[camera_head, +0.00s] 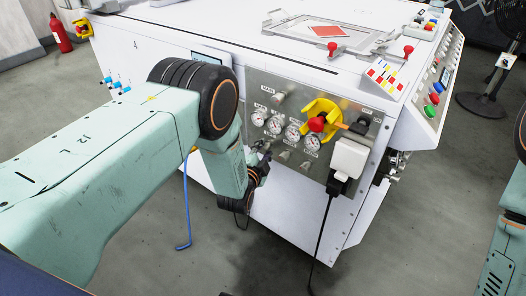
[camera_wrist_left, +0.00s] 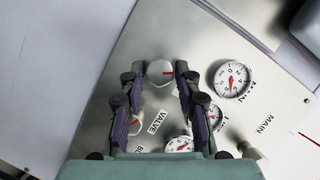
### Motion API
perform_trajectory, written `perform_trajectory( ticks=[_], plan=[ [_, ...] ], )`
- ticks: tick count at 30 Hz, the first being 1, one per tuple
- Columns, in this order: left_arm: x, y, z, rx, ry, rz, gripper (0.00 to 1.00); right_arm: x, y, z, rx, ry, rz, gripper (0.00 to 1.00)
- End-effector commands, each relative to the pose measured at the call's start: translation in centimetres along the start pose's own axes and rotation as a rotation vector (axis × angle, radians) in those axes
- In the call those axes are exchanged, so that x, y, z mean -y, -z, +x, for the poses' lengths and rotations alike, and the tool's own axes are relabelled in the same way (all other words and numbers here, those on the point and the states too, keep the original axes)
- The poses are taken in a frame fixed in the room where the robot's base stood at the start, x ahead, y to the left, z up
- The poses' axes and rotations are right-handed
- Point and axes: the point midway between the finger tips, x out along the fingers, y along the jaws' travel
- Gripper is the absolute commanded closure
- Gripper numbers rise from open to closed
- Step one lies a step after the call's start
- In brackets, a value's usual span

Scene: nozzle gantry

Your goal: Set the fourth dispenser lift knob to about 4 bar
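The steel control panel (camera_head: 255,93) on the white machine carries small round gauges (camera_head: 275,125) with a row of small knobs (camera_head: 284,155) below them. My left gripper (camera_head: 262,168) is at the panel's lower left. I cannot read which knob is the fourth dispenser lift. My right gripper is out of view.
A yellow-collared red knob (camera_head: 317,124) and a white plug (camera_head: 348,158) with a black cable are right of the gauges. In the wrist view, a large gauge (camera_wrist_left: 232,79) lies right of the fingers and another gauge (camera_wrist_left: 179,145) below.

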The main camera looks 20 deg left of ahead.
Motion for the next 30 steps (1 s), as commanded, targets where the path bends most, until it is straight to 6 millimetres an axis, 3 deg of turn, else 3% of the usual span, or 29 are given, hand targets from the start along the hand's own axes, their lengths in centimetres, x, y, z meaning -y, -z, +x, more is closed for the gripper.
perform_trajectory(
  ticks=[5, 17, 30],
  plan=[
    [0.0, 0.0, 0.0, 0.0, 0.0, -0.001, 0.5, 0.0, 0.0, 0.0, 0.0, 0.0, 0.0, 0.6],
    [-0.1, 0.0, -0.6, 0.001, -0.002, -0.001, 0.5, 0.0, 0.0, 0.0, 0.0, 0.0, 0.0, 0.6],
    [-0.1, -0.1, -7.5, 0.003, -0.003, 0.0, 0.5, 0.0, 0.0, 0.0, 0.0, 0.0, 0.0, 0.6]
  ],
)
